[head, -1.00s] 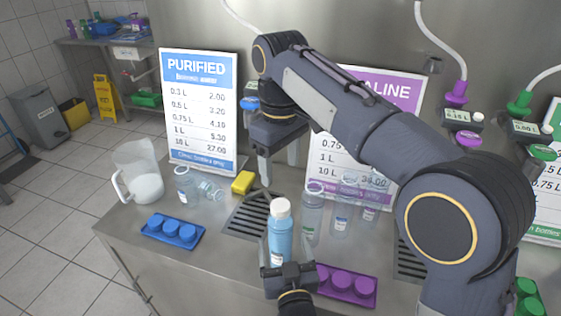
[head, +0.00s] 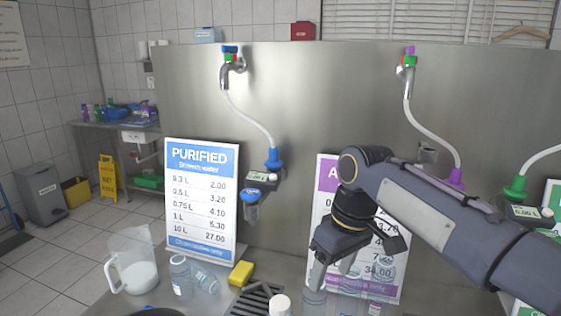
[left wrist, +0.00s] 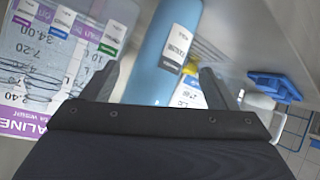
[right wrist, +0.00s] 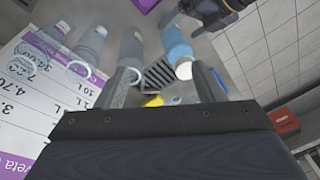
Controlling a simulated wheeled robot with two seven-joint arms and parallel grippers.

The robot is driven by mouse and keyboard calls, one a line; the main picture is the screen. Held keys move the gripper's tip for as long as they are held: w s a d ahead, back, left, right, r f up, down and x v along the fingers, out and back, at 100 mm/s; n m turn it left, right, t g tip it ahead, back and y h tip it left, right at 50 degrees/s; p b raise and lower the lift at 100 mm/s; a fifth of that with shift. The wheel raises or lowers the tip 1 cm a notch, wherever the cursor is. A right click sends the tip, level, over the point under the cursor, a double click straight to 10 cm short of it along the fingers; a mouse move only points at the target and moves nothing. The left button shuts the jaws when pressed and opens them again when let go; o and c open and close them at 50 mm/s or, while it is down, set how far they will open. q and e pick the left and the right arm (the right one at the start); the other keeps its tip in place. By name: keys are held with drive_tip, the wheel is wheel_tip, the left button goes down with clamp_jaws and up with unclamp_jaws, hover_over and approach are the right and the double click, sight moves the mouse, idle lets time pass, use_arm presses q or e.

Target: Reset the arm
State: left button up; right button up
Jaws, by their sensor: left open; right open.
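My right gripper (head: 338,275) is open and empty, pointing down in front of the purple sign, above clear bottles. The blue bottle (right wrist: 176,42) also shows in the right wrist view, beyond the open fingers.
A blue PURIFIED sign (head: 200,200) and a purple sign (head: 325,205) lean against the steel panel. A jug (head: 133,265), clear bottles (head: 181,278) and a yellow sponge (head: 241,274) stand on the counter. Taps and hoses (head: 245,120) hang above.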

use_arm(q)
drive_tip(key=s+a+r+m+g+h, duration=0.1)
drive_tip(key=s+a+r+g+h, duration=0.15)
drive_tip(key=a+r, duration=0.2)
drive_tip(key=s+a+r+g+h, duration=0.2)
drive_tip(key=s+a+r+h, duration=0.15)
drive_tip(key=r, duration=0.25)
use_arm(e)
drive_tip(key=s+d+f+m+t+y, duration=0.25)
drive_tip(key=s+d+f+m, duration=0.2)
drive_tip(key=s+d, duration=0.65)
use_arm(q)
drive_tip(key=s+a+m+g+y, duration=0.1)
drive_tip(key=s+a+y, duration=0.1)
drive_tip(key=s+a, duration=1)
drive_tip(key=shift+s+a+y, duration=0.3)
drive_tip(key=shift+s, duration=0.25)
use_arm(e)
drive_tip(key=s+f+m+t, duration=0.3)
drive_tip(key=s+f+m, duration=0.1)
drive_tip(key=s+f, duration=0.4)
drive_tip(key=shift+s+f+h, duration=0.35)
drive_tip(key=shift+s, duration=0.8)
drive_tip(key=shift+m, duration=0.25)
